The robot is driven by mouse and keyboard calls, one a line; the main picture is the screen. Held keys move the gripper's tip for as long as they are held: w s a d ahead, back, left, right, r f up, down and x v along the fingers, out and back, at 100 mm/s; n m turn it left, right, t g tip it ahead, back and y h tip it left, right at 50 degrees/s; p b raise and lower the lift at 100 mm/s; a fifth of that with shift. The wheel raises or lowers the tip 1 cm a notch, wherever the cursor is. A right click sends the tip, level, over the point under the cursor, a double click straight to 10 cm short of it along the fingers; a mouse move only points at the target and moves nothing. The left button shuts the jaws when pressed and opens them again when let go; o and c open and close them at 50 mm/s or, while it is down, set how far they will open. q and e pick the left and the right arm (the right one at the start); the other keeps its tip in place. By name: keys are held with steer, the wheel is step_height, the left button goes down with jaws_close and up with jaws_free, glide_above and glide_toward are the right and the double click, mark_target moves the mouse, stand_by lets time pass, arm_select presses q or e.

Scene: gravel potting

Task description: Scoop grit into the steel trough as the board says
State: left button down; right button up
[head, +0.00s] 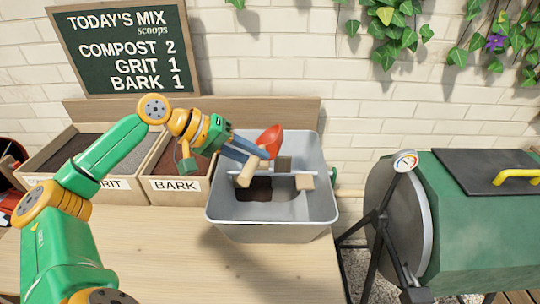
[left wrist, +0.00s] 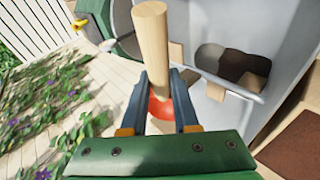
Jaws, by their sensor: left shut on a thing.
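My left gripper (head: 252,150) is shut on the wooden handle (head: 246,173) of a scoop with a red bowl (head: 271,139). It holds the scoop above the steel trough (head: 270,233). In the left wrist view the fingers (left wrist: 163,85) close on the handle (left wrist: 150,40), and part of the red bowl (left wrist: 160,109) shows between them. I cannot tell whether the bowl holds anything. A dark patch of material (head: 258,190) lies in the trough. The GRIT bin (head: 112,184) is partly hidden behind my arm. The board (head: 120,48) reads compost 2, grit 1, bark 1. My right gripper is out of view.
The BARK bin (head: 176,188) stands just left of the trough, with a dark-filled bin (head: 62,150) at far left. A pale bar with wooden blocks (head: 306,181) spans the trough. A green drum (head: 480,215) stands at right. The table front (head: 200,265) is clear.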

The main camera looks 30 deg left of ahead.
arm_select(q)
steer(key=r+y+p, duration=0.1)
steer(key=y+p, duration=0.1)
steer(key=p, duration=0.1)
steer(key=d+m+y+p, duration=0.1)
steer(key=y+p, duration=0.1)
steer(key=p, duration=0.1)
steer(key=shift+d+r+m+g+p, duration=0.2)
steer(key=shift+r+m+g+p, duration=0.1)
steer(key=shift+r+g, duration=0.1)
steer(key=shift+w+d+f+m+y+p, duration=0.1)
steer(key=shift+f+m+y+p, duration=0.15)
steer(key=shift+y, duration=0.35)
steer(key=shift+w+d+f+m+y+p, duration=0.15)
steer(key=shift+y+p, duration=0.2)
steer(key=shift+y, duration=0.25)
steer(key=shift+s+a, duration=0.1)
steer(key=shift+s, duration=0.05)
